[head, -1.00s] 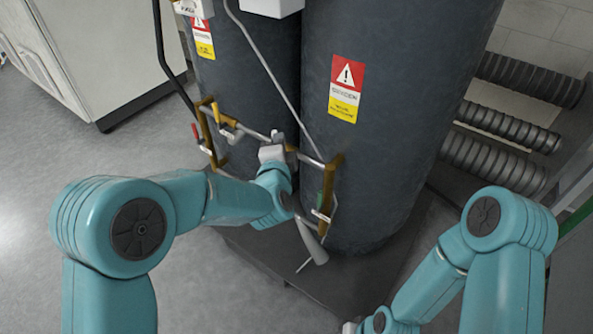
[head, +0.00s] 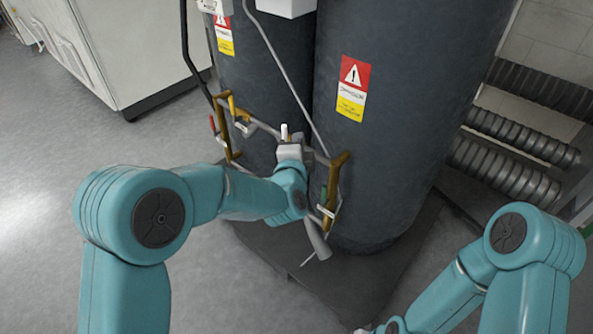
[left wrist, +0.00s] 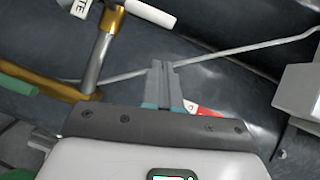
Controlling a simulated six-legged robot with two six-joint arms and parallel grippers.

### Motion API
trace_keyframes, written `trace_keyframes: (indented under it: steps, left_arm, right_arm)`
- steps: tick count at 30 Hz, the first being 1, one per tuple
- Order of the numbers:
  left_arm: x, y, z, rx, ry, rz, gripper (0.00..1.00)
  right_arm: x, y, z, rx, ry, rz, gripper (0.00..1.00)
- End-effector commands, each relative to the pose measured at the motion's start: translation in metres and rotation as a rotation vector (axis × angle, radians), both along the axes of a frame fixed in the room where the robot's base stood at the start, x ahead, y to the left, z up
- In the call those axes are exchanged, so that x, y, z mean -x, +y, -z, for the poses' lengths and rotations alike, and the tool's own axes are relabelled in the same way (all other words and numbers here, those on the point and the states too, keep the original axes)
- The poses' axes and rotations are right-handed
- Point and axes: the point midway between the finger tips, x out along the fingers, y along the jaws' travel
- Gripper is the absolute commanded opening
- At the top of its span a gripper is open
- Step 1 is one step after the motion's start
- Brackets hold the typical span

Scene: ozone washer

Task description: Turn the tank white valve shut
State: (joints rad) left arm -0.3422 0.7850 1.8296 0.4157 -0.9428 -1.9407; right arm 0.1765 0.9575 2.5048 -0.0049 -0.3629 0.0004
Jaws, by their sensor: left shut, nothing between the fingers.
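The tank white valve's handle (head: 284,132) shows in the head view as a small upright white piece just above my left gripper. In the left wrist view the white handle (left wrist: 150,12) slants from a brass fitting at the top edge, beside a partly cut-off tag. My left gripper (head: 290,152) is at the pipework before the dark tanks. In the left wrist view its fingers (left wrist: 165,70) are together and empty, below and right of the white handle, apart from it. My right arm is at the lower right; its gripper is out of the picture.
A green handle (head: 323,195) is right of my left gripper, with yellow (head: 240,117) and red (head: 212,124) handles to the left. Thin grey pipes cross the tank front. A pale cabinet (head: 115,50) stands back left; ribbed pipes (head: 510,170) are right. The floor at left is clear.

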Motion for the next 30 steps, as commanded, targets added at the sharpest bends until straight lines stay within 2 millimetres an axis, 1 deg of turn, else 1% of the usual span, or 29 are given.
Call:
trace_keyframes:
  steps: [1, 5, 12, 15, 19, 23, 24, 26, 27, 29, 30]
  left_arm:
    - [0.008, 0.001, -0.002, 0.000, 0.002, 0.000, 0.00]
    - [0.027, 0.003, -0.005, -0.001, 0.002, 0.001, 0.00]
    - [0.071, 0.006, -0.009, 0.000, 0.002, 0.001, 0.00]
    - [0.085, 0.007, -0.010, 0.000, 0.002, 0.001, 0.00]
    - [0.096, 0.007, -0.011, -0.001, 0.001, 0.001, 0.00]
    - [0.098, 0.007, -0.010, 0.000, 0.001, -0.001, 0.00]
    - [0.098, 0.010, -0.009, 0.000, 0.003, -0.008, 0.00]
    - [0.095, 0.021, -0.002, -0.001, 0.016, -0.030, 0.00]
    - [0.092, 0.033, 0.007, -0.005, 0.034, -0.053, 0.00]
    - [0.090, 0.057, 0.032, -0.016, 0.082, -0.101, 0.00]
    - [0.092, 0.076, 0.054, -0.026, 0.126, -0.131, 0.00]
  right_arm:
    - [0.000, 0.000, -0.002, 0.000, 0.000, 0.000, 0.43]
    - [0.000, 0.000, -0.006, 0.000, 0.000, -0.001, 0.43]
    - [0.000, 0.000, -0.012, 0.000, 0.000, -0.001, 0.43]
    - [0.000, 0.000, -0.013, 0.000, 0.000, -0.001, 0.43]
    - [0.000, 0.000, -0.014, 0.000, 0.000, -0.001, 0.43]
    - [0.000, 0.000, -0.014, 0.000, 0.000, -0.001, 0.43]
    - [0.000, 0.000, -0.013, 0.000, 0.000, -0.001, 0.43]
    - [0.000, 0.000, -0.013, 0.000, 0.000, -0.001, 0.43]
    - [0.000, 0.000, -0.013, 0.000, 0.000, 0.000, 0.43]
    - [0.000, 0.000, -0.013, 0.000, 0.000, -0.001, 0.43]
    - [0.000, 0.000, -0.013, 0.000, 0.000, -0.001, 0.43]
